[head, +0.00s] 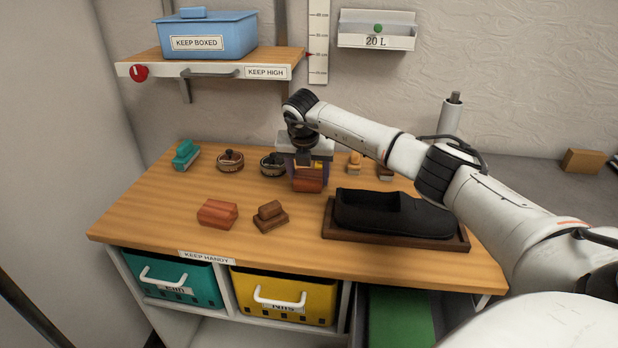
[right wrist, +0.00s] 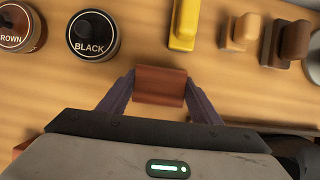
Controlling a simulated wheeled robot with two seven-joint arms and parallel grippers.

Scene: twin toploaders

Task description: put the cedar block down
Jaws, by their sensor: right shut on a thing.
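The cedar block (head: 308,184) is reddish brown and sits between the fingers of my right gripper (head: 306,172), toward the back middle of the wooden bench. In the right wrist view the cedar block (right wrist: 160,85) lies between the two purple fingers of the right gripper (right wrist: 160,92), which is shut on it. The block is low over the bench; I cannot tell whether its underside touches the wood. A similar reddish block (head: 217,213) lies at the front left of the bench. My left gripper is out of view.
A brown brush-like block (head: 270,217) and a tray (head: 330,230) with a black shoe (head: 395,214) stand in front. Round tins (head: 230,160), a teal brush (head: 186,154) and small brushes (right wrist: 240,32) line the back. Bench wood between the front blocks and tins is clear.

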